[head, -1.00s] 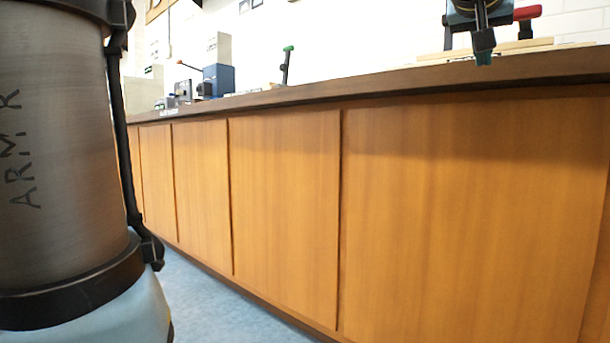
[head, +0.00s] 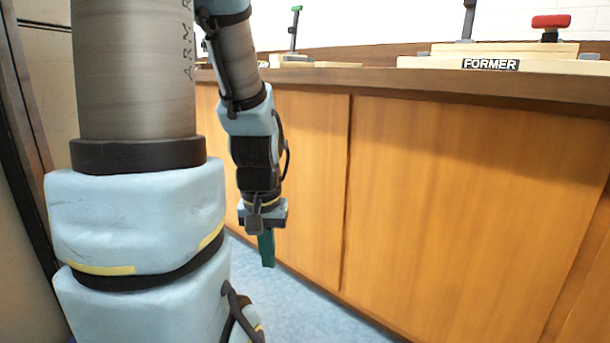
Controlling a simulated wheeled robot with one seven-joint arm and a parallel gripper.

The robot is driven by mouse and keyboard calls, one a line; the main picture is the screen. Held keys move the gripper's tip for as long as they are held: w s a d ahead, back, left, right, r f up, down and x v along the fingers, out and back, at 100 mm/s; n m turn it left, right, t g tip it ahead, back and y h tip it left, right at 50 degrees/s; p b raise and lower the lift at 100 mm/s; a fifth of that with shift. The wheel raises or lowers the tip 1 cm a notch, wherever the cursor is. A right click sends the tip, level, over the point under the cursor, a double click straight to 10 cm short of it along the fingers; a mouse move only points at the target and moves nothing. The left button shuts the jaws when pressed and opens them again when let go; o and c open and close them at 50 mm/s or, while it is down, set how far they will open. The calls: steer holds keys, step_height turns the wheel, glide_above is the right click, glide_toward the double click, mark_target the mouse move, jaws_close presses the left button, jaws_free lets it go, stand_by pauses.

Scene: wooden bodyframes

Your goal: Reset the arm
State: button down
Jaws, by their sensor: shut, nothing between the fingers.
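My gripper (head: 266,250) hangs at the end of my arm, pointing down, left of the middle of the head view. Its green fingers are together and hold nothing that I can see. It is below the level of the counter top, in front of the wooden cabinet doors and above the blue floor. My arm's thick links fill the left side of the view.
The wooden counter (head: 430,84) runs across the view above plain cabinet doors (head: 455,195). On it lies a wooden piece labelled FORMER (head: 491,64) with a red-handled clamp (head: 551,23). A green-topped clamp (head: 294,30) stands further left. The blue floor (head: 310,300) in front is clear.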

step_height(320, 180, up, 38)
steer(key=p, duration=3.5)
steer(key=shift+w+d+f+p, duration=0.2)
steer(key=shift+w+p, duration=0.1)
steer(key=shift+p, duration=0.1)
